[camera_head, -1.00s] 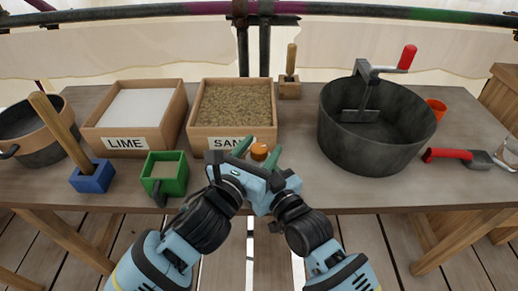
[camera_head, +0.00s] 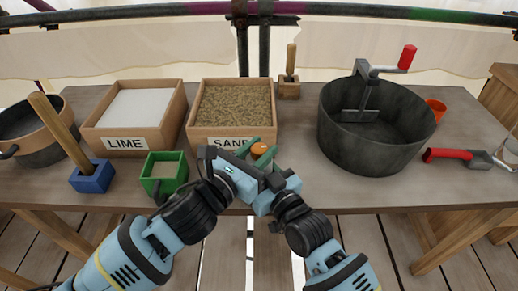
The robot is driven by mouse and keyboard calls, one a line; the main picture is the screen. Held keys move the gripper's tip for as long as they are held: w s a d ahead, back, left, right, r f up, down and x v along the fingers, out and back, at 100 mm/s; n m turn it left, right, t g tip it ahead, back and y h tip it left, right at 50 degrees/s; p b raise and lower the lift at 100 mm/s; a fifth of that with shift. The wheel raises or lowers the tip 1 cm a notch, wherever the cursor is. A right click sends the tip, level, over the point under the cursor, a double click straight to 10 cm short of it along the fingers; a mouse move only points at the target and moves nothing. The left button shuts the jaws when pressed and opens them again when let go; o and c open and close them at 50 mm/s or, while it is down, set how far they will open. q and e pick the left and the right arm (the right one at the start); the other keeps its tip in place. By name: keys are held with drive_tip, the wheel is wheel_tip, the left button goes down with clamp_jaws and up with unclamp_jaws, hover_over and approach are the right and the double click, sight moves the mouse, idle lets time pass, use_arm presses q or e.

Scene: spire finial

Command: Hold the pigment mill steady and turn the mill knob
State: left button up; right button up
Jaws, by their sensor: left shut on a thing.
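The pigment mill is mostly hidden behind my grippers at the table's front edge; its small orange mill knob (camera_head: 260,150) shows between green fingertips. My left gripper (camera_head: 254,152) is shut at the orange knob, though its exact contact is partly covered. My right gripper (camera_head: 276,178) is close beside it, low at the same spot. Its fingers are hidden, so I cannot tell whether it is open or shut.
Behind stand the sand box (camera_head: 203,137) and lime box (camera_head: 122,143). A green container (camera_head: 164,184) and a blue block with a wooden handle (camera_head: 92,178) are left. A dark cranked pot (camera_head: 372,150) and a red-handled trowel (camera_head: 450,154) are right.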

use_arm(q)
drive_tip(key=m+g+h, duration=0.5)
drive_tip(key=g, duration=0.1)
drive_tip(key=shift+w+r+g, duration=0.1)
drive_tip(key=shift+g, duration=0.2)
drive_tip(key=shift+m+g+h, duration=1)
drive_tip(key=shift+m+g, duration=0.9)
drive_tip(key=shift+g, duration=1.1)
drive_tip(key=o, duration=1)
drive_tip(key=shift+c, duration=0.2)
drive_tip(key=shift+a, duration=0.15)
drive_tip(key=s+a, duration=0.1)
drive_tip(key=a, duration=1)
drive_tip(key=shift+s+a, duration=0.2)
drive_tip(key=shift+a, duration=0.2)
drive_tip(key=shift+o, duration=0.2)
